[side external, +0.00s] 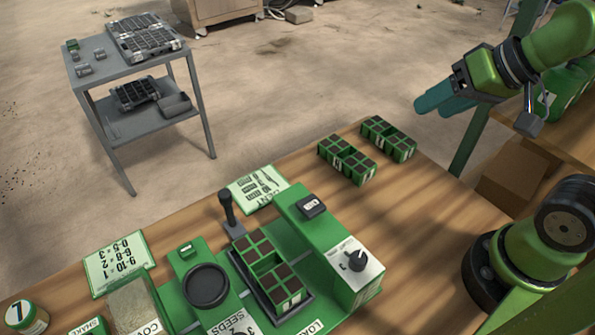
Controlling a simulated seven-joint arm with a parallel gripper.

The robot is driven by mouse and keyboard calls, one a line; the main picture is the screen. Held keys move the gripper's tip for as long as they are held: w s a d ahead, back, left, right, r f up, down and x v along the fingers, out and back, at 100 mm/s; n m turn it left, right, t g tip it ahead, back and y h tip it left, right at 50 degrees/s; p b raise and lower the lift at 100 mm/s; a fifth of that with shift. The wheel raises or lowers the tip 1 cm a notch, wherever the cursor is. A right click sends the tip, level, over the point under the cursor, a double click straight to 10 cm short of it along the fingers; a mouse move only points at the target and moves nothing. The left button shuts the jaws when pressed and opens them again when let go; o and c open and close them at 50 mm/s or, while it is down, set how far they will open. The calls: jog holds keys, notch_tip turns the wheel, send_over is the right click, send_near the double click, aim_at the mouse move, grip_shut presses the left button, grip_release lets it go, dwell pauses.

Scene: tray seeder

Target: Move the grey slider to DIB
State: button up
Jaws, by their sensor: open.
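A dark upright handle (228,207) stands on a small grey base at the back left of the seeder's tray bay. It may be the grey slider, but I cannot tell for sure. No DIB mark is readable in this view. The green seeder housing (318,240) carries a black display block (311,205) on top and a black knob (356,260) on a light panel. My gripper (433,106) is raised at the upper right with teal fingers, open and empty, well away from the seeder.
A cell tray (290,311) sits in the bay beside a green unit with a round black hopper (206,286). Two green cell packs (347,160) (388,138) stand at the back. Sign cards (118,264) (257,188) lie nearby. The wooden bench (420,225) is clear at right.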

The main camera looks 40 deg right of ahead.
jog(key=shift+c, duration=0.2)
jog(key=r+m+g+h, duration=0.2)
jog(key=m+g, duration=0.3)
jog(key=g, duration=0.2)
send_over(224, 192)
notch_tip(224, 192, down, 17)
jog(key=shift+r, duration=0.15)
